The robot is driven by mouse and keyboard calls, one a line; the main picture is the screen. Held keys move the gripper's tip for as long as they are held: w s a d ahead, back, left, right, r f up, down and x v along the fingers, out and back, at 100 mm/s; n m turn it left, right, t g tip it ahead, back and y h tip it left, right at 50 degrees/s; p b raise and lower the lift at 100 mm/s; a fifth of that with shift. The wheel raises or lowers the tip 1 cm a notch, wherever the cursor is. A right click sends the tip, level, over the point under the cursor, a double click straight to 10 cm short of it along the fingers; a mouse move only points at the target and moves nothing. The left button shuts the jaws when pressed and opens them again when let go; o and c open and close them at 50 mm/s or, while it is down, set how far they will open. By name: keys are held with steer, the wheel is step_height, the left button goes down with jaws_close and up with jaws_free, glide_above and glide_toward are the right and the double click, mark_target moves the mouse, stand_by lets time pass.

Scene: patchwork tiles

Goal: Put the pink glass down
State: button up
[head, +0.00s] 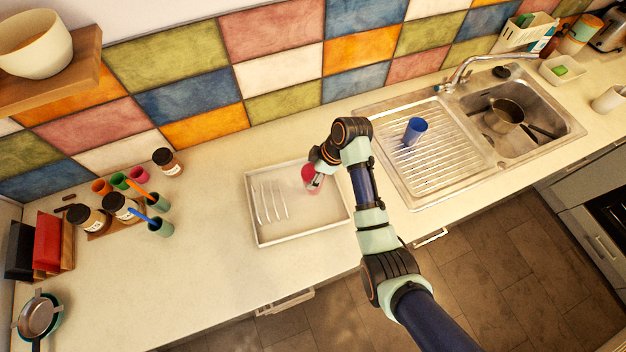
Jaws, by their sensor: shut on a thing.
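The pink glass (311,173) is at my gripper (316,180), over the right part of a white tray (262,237). My gripper is shut on the glass. The gripper and wrist cover part of the glass. I cannot tell from this view whether the glass touches the tray's floor or hangs above it.
Several pieces of cutlery (268,203) lie in the tray's left part. A blue glass (415,131) stands on the sink's drainboard (445,165). Jars (88,219) and cups (160,203) stand at the left. The counter (215,215) left of the tray is clear.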

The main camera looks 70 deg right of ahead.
steer(key=shift+f, duration=2.35)
steer(key=shift+f, duration=0.15)
steer(key=o, duration=1.7)
steer(key=shift+r, duration=0.35)
steer(key=v, duration=1.1)
steer(key=shift+s+d+r, duration=0.15)
steer(key=shift+s+r, duration=0.1)
steer(key=shift+r, duration=0.05)
